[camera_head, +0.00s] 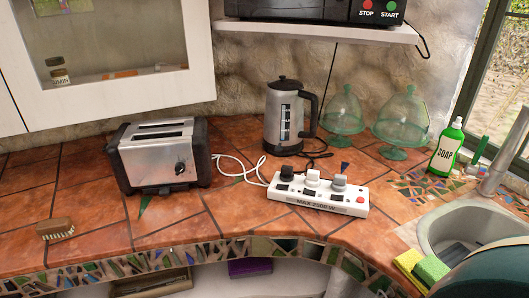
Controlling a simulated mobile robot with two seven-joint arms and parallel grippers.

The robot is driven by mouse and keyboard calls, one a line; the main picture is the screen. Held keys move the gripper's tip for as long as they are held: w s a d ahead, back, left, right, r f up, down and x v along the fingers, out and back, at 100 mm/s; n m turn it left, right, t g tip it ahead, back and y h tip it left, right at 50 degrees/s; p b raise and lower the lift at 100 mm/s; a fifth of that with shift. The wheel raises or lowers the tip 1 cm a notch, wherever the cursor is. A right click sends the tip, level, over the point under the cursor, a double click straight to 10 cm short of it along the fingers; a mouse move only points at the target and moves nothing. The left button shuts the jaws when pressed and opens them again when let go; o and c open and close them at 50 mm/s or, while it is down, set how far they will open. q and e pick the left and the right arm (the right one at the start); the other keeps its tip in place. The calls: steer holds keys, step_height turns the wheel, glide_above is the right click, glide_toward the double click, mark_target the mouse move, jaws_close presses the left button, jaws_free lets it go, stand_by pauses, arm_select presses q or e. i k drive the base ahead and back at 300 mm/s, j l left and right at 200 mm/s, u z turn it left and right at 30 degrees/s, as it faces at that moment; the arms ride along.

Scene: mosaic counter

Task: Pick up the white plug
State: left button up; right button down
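The white plug (312,177) sits upright in the middle of a white power strip (316,197) on the tiled counter. A black plug (287,174) is in the strip to its left, and a grey plug (339,182) is to its right. The strip has a red button at its right end and dark lettering on its front. Neither of my grippers shows in the head view.
A toaster (158,157) stands to the left and a kettle (284,117) behind the strip. Two glass domes (401,122), a green soap bottle (447,148) and a sink (480,222) are to the right. A brush (56,229) lies at far left. The counter before the strip is clear.

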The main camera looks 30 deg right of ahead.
mark_target(312, 180)
steer(key=z, duration=1.2)
